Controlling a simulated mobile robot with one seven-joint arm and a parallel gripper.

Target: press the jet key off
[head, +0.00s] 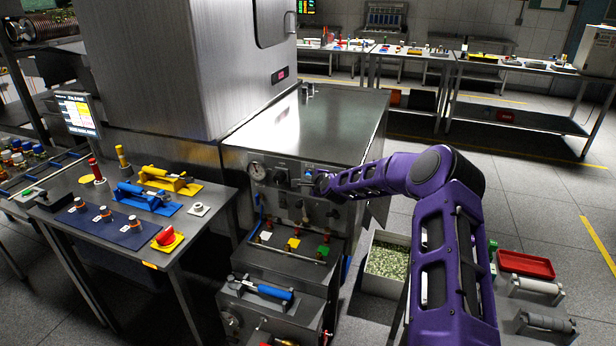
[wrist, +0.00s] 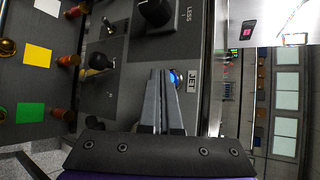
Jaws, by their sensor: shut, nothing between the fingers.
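The jet key (wrist: 177,77) is a small round button with a blue glow, next to the "JET" label (wrist: 192,79) on the dark control panel. My gripper (wrist: 161,72) is shut and empty, its two fingers side by side. In the wrist view the fingertips overlap the near edge of the key and hide part of it; I cannot tell whether they touch it.
A black knob (wrist: 155,12) marked "LESS" and a black ball-shaped handle (wrist: 100,62) sit close to the fingers. A pressure gauge (head: 257,170) is at the panel's left. Below it, a ledge holds white, yellow and green cards (head: 323,250).

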